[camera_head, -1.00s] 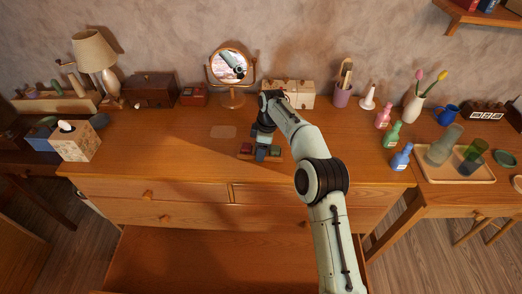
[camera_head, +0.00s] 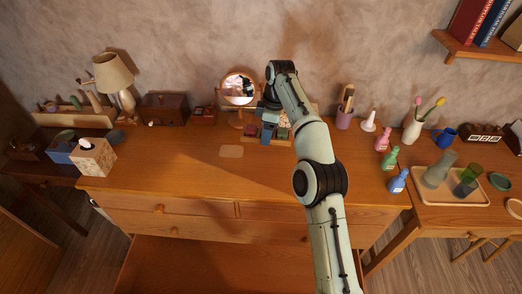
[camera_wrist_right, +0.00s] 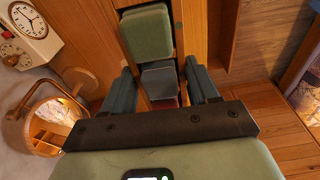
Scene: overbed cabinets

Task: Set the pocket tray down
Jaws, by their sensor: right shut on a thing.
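The pocket tray (camera_head: 257,139) is a small wooden tray holding red, blue and green items, in the head view at the back middle of the dresser, in front of the mirror. My right gripper (camera_head: 270,108) is above it and shut on it. Whether the tray touches the dresser top is hard to tell. My arm hides part of its right side. My left gripper is not in view.
A round mirror (camera_head: 239,90) stands just behind the tray. The dresser's middle left is clear.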

